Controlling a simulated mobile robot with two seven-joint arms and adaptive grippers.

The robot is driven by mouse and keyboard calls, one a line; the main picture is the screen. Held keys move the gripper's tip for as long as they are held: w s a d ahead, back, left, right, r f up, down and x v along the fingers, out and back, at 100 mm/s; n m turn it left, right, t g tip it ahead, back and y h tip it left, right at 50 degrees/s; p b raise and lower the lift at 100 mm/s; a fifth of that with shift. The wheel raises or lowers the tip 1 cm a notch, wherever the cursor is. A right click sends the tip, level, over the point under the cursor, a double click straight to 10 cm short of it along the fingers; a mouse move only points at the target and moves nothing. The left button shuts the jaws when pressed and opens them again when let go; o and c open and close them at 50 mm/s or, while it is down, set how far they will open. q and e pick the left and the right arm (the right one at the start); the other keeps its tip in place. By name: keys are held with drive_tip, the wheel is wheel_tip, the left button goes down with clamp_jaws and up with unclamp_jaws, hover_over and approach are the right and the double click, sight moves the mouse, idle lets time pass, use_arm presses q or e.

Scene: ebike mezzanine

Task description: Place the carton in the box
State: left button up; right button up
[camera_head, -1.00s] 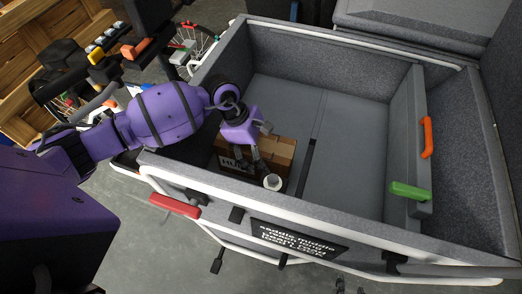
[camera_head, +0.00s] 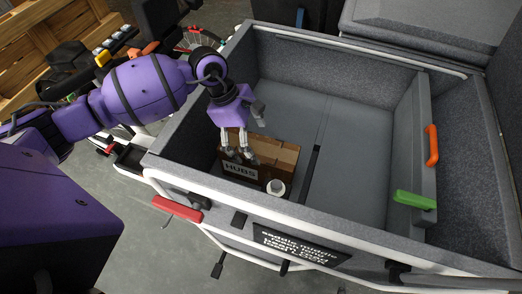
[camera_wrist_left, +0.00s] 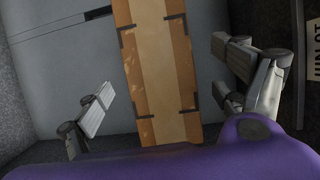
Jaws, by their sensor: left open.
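The carton (camera_head: 276,154) is a brown cardboard box with tape and a label reading HUBS. It rests on the floor of the large grey cargo box (camera_head: 350,150), near its front left corner. My left gripper (camera_head: 239,156) hangs over the carton from the left, with its fingers open and pointing down. In the left wrist view the carton (camera_wrist_left: 158,75) lies between the spread fingers, with a visible gap on each side. My right gripper is not seen.
A small white cylindrical thing (camera_head: 275,187) stands at the carton's front right. A divider with a green handle (camera_head: 414,200) and an orange handle (camera_head: 431,145) crosses the box at right. A red handle (camera_head: 177,208) is on the outside. The middle floor is bare.

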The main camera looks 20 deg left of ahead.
use_arm(q)
drive_tip(key=v, duration=0.3)
drive_tip(key=shift+a+r, duration=0.1)
drive_tip(key=shift+r, duration=0.2)
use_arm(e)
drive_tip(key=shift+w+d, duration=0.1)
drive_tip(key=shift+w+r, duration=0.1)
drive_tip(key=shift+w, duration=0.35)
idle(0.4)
